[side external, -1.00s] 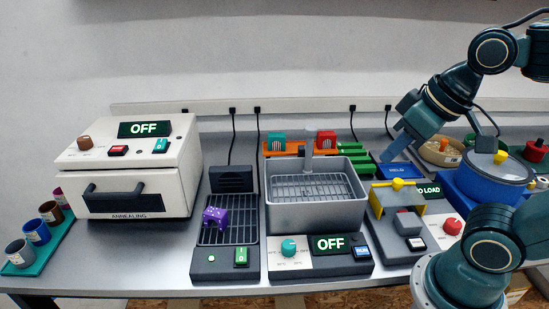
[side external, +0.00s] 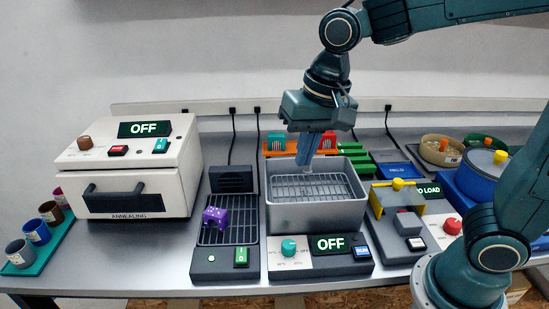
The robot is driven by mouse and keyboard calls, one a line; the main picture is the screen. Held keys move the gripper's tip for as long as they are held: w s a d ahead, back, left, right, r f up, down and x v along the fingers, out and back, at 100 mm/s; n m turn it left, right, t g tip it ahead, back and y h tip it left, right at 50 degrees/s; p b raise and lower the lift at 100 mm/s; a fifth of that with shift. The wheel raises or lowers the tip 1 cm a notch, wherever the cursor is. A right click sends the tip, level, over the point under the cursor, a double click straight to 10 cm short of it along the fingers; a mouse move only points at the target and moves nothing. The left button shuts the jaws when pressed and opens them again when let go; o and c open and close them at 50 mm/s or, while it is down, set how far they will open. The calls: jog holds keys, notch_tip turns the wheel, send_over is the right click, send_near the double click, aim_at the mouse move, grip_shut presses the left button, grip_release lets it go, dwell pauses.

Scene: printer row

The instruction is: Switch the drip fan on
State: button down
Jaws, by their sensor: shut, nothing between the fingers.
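The drip fan appears to be the dark unit with a black louvred box (side external: 231,179) at the back of a drip rack (side external: 228,236). A green rocker switch (side external: 241,256) marked with I and 0 sits on its front panel, beside a small pale round light (side external: 211,258). A purple printed part (side external: 215,217) lies on the rack. My gripper (side external: 305,168) points down over the back of the grey wash basin, to the right of the fan unit. Its blue fingers are shut and empty, well away from the switch.
The wash basin (side external: 316,212) has a teal knob (side external: 289,247), an OFF display (side external: 329,244) and a blue button. A white annealing oven (side external: 130,165) reading OFF stands left. A yellow-topped station (side external: 398,192) and a blue pot (side external: 484,172) stand right. The space above the drip rack is free.

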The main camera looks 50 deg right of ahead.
aim_at(245, 256)
jog(key=w+a+f+m+g, duration=0.2)
jog(key=w+a+f, duration=0.4)
jog(key=a, duration=0.4)
jog(key=shift+a+f+m+h, duration=0.3)
jog(key=shift+a+f+m, duration=0.1)
jog(key=shift+f+m, duration=0.35)
notch_tip(245, 256, down, 14)
jog(key=shift+r, duration=0.1)
dwell(0.4)
jog(key=shift+s+f, duration=0.1)
jog(key=shift+f, duration=0.1)
jog(key=shift+d+r, duration=0.1)
dwell(0.5)
jog(key=shift+w+d+r, duration=0.25)
jog(key=shift+w+d, duration=0.1)
jog(key=shift+w, duration=0.15)
